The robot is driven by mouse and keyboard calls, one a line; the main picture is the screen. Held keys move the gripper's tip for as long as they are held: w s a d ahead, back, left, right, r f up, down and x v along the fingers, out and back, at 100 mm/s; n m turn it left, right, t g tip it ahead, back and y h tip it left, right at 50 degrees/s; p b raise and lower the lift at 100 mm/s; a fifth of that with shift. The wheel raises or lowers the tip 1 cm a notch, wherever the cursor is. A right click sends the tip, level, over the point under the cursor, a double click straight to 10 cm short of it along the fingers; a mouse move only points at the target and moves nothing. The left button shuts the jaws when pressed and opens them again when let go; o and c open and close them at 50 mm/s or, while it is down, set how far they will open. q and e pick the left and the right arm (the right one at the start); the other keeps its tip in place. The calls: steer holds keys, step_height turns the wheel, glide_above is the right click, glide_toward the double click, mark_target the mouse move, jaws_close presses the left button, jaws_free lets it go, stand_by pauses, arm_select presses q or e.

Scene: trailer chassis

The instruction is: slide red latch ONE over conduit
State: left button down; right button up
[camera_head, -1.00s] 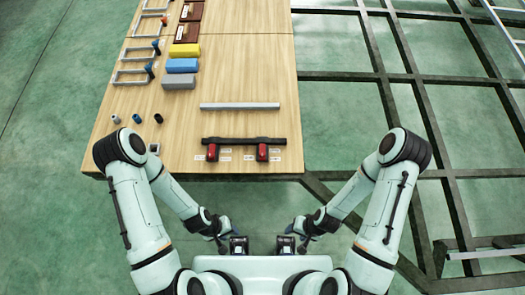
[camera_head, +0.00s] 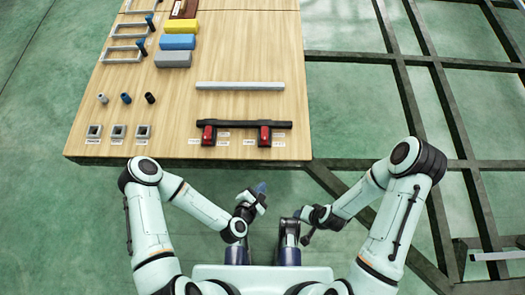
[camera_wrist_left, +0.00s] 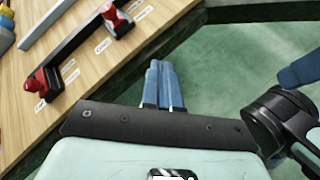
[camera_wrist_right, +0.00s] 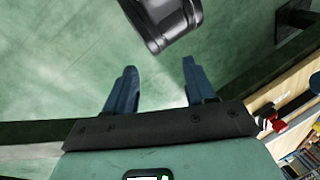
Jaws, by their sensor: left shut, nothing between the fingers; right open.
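Two red latches, a left one (camera_head: 208,135) and a right one (camera_head: 264,137), sit in dark mounts under a long black bar (camera_head: 244,124) near the table's front edge. Their labels are too small to read, so I cannot tell which is ONE. Both latches also show in the left wrist view (camera_wrist_left: 42,83) (camera_wrist_left: 118,20). A straight grey bar (camera_head: 240,86) lies behind; I cannot tell which bar is the conduit. My left gripper (camera_head: 263,187) is shut and empty in front of the table edge, apart from the latches. My right gripper (camera_wrist_right: 160,72) is open and empty, off the table.
Several square grey fittings (camera_head: 118,131) and small cylinders (camera_head: 126,98) stand at the table's left. Grey, blue and yellow blocks (camera_head: 177,42) and grey frames (camera_head: 124,55) lie farther back. The dark chassis frame (camera_head: 420,110) spans the right. Wood between the cylinders and latches is clear.

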mark_target(264, 141)
arm_select(q)
steer(key=w+n+t+y+b, duration=0.1)
steer(key=n, duration=0.2)
steer(key=w+a+n+t+y+b, duration=0.1)
steer(key=w+n, duration=0.1)
steer(key=n, duration=0.1)
steer(key=w+n+t+b, duration=0.1)
steer(key=n, duration=0.2)
steer(key=shift+w+a+t+y, duration=0.15)
steer(key=shift+a+t+y, duration=0.15)
steer(key=shift+a+y, duration=0.1)
arm_select(e)
steer(key=shift+t, duration=0.4)
steer(key=w+f, duration=0.1)
steer(key=f, duration=0.2)
steer(key=w+d+f, duration=0.1)
steer(key=shift+w+f, duration=0.35)
arm_select(q)
steer(key=shift+f, duration=0.1)
